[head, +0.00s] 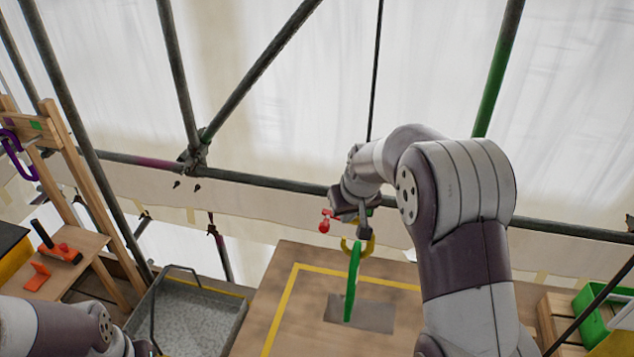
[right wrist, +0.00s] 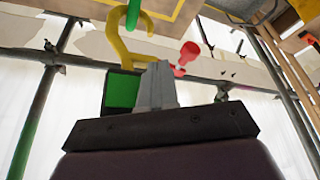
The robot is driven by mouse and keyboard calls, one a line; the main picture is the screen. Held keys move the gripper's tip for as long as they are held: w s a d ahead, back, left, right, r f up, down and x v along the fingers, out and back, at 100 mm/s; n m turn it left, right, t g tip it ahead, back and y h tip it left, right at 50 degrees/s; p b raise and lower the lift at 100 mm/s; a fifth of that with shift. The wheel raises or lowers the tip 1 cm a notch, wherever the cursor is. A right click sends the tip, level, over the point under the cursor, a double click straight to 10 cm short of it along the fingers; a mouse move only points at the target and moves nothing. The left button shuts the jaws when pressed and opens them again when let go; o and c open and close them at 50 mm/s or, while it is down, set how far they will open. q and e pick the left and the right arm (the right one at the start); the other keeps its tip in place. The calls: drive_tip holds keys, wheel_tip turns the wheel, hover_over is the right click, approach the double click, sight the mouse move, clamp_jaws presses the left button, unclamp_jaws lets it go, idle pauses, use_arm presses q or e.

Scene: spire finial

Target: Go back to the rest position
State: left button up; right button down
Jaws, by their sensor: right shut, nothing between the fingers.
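My right gripper (head: 363,231) is raised in front of the white sheeting, close to a yellow hook (head: 369,243). In the right wrist view the fingers of my right gripper (right wrist: 156,84) are shut together with nothing between them. The yellow hook (right wrist: 129,46) and a red knobbed part (right wrist: 187,54) show just beyond the fingers. I cannot tell whether the fingers touch either. A green sling (head: 352,282) hangs from the hook. My left arm shows only partly at the lower left of the head view, and its gripper is out of view.
A black line (head: 375,75) runs down to the hook. Scaffold tubes (head: 265,181) cross behind it. A wooden deck (head: 265,322) with a yellow outline and grey plate lies below. A grey tray (head: 190,318), a wooden stand (head: 82,245) and a green crate (head: 592,312) stand around it.

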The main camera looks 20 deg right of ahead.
drive_tip(key=s+a+f+g+b, duration=0.1)
drive_tip(key=s+a+f+b, duration=0.2)
drive_tip(key=s+f+b, duration=0.7)
drive_tip(key=s+a+f+g+b, duration=0.2)
drive_tip(key=s+a+f+b, duration=0.2)
drive_tip(key=s+f+b, duration=0.6)
wheel_tip(320, 180, down, 5)
drive_tip(key=shift+s+r+b, duration=0.15)
drive_tip(key=shift+s+b, duration=0.2)
drive_tip(key=shift+s, duration=0.9)
